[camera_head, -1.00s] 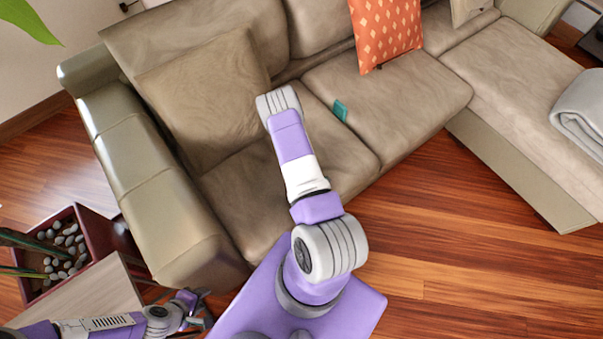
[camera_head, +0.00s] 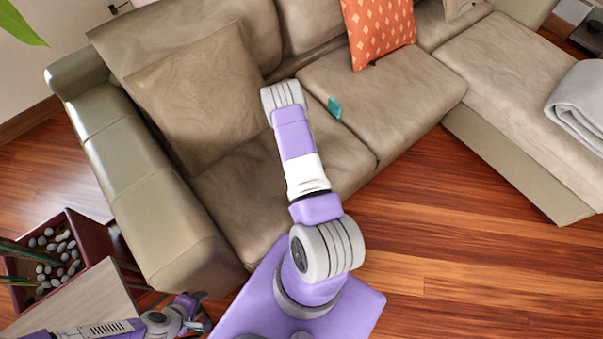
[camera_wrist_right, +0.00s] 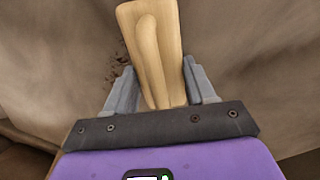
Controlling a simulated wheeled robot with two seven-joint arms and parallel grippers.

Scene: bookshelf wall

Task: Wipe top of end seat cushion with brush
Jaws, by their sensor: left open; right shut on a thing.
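The beige end seat cushion (camera_head: 238,205) of the sofa is at the left, beside the armrest, partly covered by my right arm in the head view. My right gripper (camera_wrist_right: 158,90) is shut on the brush's pale wooden handle (camera_wrist_right: 152,45) in the right wrist view. The brush's bristles are hidden, and I cannot tell if they touch the fabric. Dark specks (camera_wrist_right: 118,75) show on the beige fabric beside the handle. In the head view the right gripper is hidden behind its arm. My left gripper (camera_head: 201,306) is open and empty, low at the left, in front of the sofa.
A beige pillow (camera_head: 197,98) leans at the sofa's left corner, near the armrest (camera_head: 140,185). A small teal item (camera_head: 334,108) lies on the seat. An orange pillow (camera_head: 379,30) is farther right. A planter (camera_head: 72,222) stands at the lower left. The wooden floor at right is clear.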

